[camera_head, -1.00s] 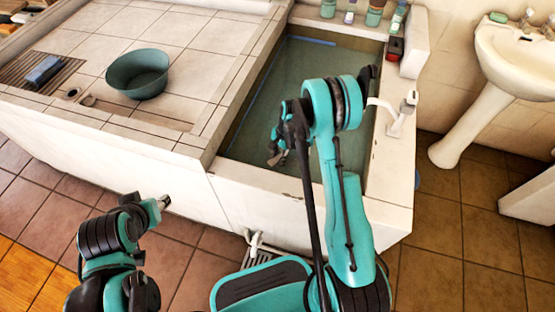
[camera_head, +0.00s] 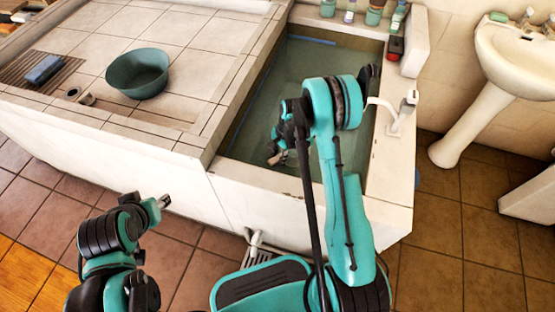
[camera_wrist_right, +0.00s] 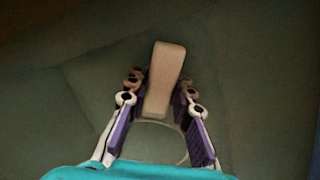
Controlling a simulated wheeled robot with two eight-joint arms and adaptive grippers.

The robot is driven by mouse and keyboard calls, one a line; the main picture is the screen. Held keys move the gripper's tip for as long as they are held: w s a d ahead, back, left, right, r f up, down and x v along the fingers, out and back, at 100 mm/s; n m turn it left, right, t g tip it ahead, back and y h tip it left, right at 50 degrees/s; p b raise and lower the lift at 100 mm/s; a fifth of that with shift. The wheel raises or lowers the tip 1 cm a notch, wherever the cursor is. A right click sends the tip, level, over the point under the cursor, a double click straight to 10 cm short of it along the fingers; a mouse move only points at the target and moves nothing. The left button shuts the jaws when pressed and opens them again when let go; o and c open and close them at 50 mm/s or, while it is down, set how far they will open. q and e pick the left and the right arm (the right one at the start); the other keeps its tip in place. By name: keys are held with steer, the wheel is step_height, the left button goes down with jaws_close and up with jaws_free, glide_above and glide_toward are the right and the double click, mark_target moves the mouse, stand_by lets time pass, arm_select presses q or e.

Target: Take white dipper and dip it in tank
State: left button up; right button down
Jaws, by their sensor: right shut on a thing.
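The tank (camera_head: 262,184) holds greenish water, and its near rim runs across the middle of the head view. My right arm reaches over this rim, with the right gripper (camera_head: 277,157) low inside the tank. In the right wrist view, my right gripper (camera_wrist_right: 158,115) has its purple-padded fingers on both sides of the pale handle of the white dipper (camera_wrist_right: 165,75). A faint round rim shows just below the handle. The dipper is hard to make out in the head view. My left gripper (camera_head: 163,203) is outside, in front of the tiled counter; its finger gap is unclear.
A green bowl (camera_head: 138,75) and a blue brush or sponge (camera_head: 45,69) rest on the tiled counter. Bottles (camera_head: 374,13) line the tank's far ledge. A white tap-like fitting (camera_head: 403,110) stands on the right rim. A white washbasin (camera_head: 515,60) is at far right.

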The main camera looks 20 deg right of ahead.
steer(key=shift+r+h+p, duration=0.5)
steer(key=shift+r+p, duration=0.25)
steer(key=shift+r, duration=0.8)
steer(key=shift+r+p, duration=1.4)
steer(key=shift+r, duration=1.05)
steer(key=shift+r, duration=0.1)
step_height(320, 180, up, 22)
steer(key=t+h+p, duration=0.1)
steer(key=p, duration=1.2)
steer(key=shift+h+p, duration=0.3)
